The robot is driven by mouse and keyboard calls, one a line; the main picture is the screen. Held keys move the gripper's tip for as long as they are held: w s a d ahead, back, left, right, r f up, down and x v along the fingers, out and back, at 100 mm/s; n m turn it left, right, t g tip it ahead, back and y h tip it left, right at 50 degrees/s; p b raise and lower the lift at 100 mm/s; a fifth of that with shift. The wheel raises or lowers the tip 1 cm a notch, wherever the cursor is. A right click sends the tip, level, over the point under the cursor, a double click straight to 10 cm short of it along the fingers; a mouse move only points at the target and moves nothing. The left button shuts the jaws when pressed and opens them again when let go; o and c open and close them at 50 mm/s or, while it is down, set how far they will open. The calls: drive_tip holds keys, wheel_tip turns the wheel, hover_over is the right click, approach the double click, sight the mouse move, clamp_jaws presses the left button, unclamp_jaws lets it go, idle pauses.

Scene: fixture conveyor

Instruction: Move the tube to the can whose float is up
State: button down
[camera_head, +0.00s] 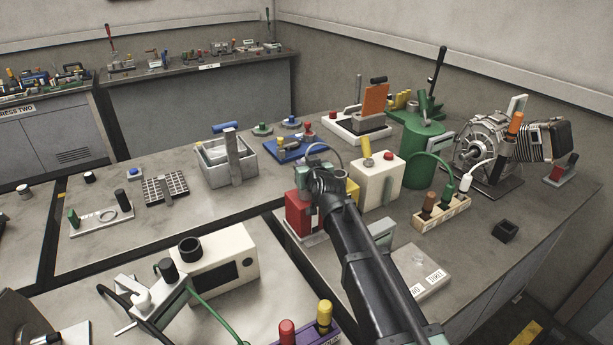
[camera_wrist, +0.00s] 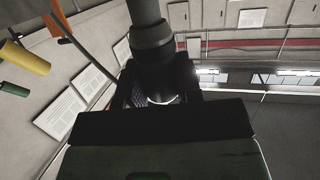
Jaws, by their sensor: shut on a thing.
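In the head view my gripper (camera_head: 322,180) is at the far end of my dark arm, just above a red can (camera_head: 298,213). A yellow can (camera_head: 352,190) shows partly to the right, behind my arm. A thin grey curved tube (camera_head: 325,148) arches up beside the gripper. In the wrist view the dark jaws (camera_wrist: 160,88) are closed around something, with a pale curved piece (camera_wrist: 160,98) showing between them. My arm and gripper cover the can tops, so I cannot tell which float is up or where the tube's ends sit.
A cream box (camera_head: 378,185) with a yellow cylinder and a red knob stands right of the gripper. A grey bin (camera_head: 228,168) and blue fixture (camera_head: 296,150) lie to the left. A wooden rack (camera_head: 440,210) stands at right.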

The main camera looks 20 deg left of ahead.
drive_tip(key=shift+r+p, duration=4.4)
drive_tip(key=shift+r, duration=0.15)
drive_tip(key=shift+f, duration=0.1)
